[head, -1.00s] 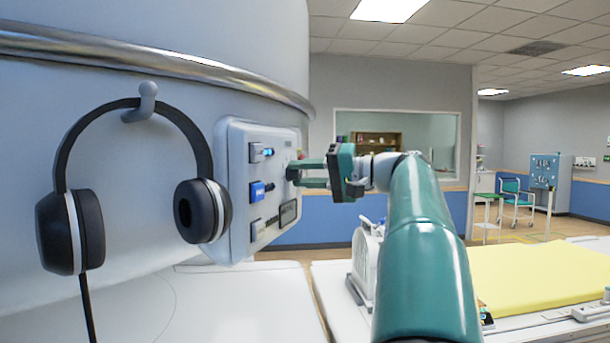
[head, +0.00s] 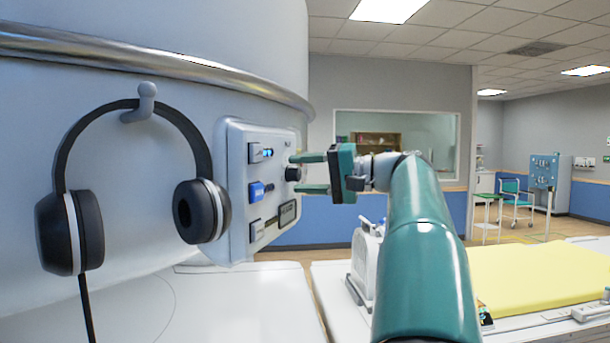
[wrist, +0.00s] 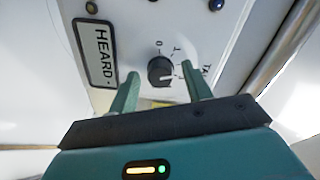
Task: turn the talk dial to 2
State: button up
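The talk dial is a small dark round knob (wrist: 160,70) on a pale panel (wrist: 215,40). In the wrist view a "0" and a "1" show beside it, with part of a "TAL" label at its right. A pale line shows on its lower right side, but I cannot tell which number it marks. My gripper (head: 309,173) is open, its two green fingers wide apart. Its fingertips (wrist: 160,70) stand on either side of the knob with visible gaps, not clamped on it. In the head view the knob (head: 293,173) shows between the fingers.
A "HEARD" plate (wrist: 96,52) lies left of the dial. Headphones (head: 75,230) hang at the left. A bed with a yellow pad (head: 545,278) stands at right.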

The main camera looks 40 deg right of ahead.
jog(key=v, duration=1.3)
jog(key=shift+s+d, duration=0.2)
jog(key=shift+s, duration=0.1)
